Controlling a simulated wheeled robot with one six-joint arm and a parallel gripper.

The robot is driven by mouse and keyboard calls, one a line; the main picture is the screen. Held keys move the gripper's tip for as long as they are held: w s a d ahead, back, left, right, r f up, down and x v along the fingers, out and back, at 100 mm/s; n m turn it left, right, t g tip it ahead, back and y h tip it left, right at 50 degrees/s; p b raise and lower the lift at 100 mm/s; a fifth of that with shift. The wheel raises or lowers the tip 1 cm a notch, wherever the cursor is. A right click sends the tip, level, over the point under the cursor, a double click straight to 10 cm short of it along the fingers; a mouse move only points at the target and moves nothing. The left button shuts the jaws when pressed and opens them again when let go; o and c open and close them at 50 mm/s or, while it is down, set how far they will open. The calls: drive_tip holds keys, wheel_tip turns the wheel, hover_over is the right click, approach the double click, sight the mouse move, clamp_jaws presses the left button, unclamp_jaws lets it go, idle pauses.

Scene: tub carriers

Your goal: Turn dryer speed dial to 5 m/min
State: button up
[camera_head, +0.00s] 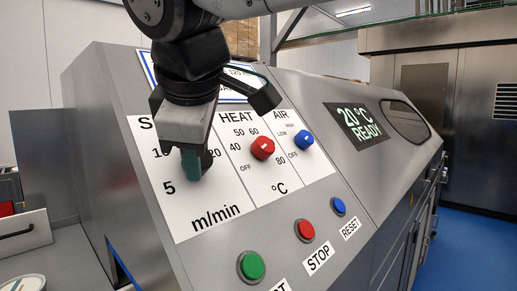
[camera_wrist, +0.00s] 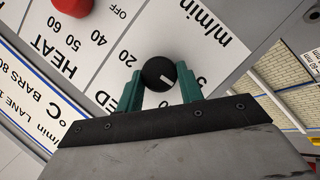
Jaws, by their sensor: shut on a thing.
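The speed dial (camera_wrist: 157,66) is a round black knob with a short white mark pointing to the lower right in the wrist view, roughly towards the 5, which is partly covered by a finger. My gripper (camera_wrist: 160,74) has its two teal fingers on either side of the dial, shut on it. In the head view my gripper (camera_head: 191,165) reaches down over the speed scale plate (camera_head: 197,218) and hides the dial. The 5, 20 and part of the 10 show around it there.
To the right are the red heat dial (camera_head: 262,148) and the blue air dial (camera_head: 303,140). Below on the sloped panel are a green button (camera_head: 252,265), a red stop button (camera_head: 305,230) and a blue reset button (camera_head: 339,206). A display (camera_head: 359,122) reads 20 °C READY.

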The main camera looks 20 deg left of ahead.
drive_tip(key=shift+s+f+n+t+y, duration=0.1)
drive_tip(key=shift+n+t+y, duration=0.25)
drive_tip(key=shift+n, duration=0.65)
drive_tip(key=o, duration=1)
drive_tip(key=v, duration=0.8)
drive_tip(key=shift+f, duration=0.15)
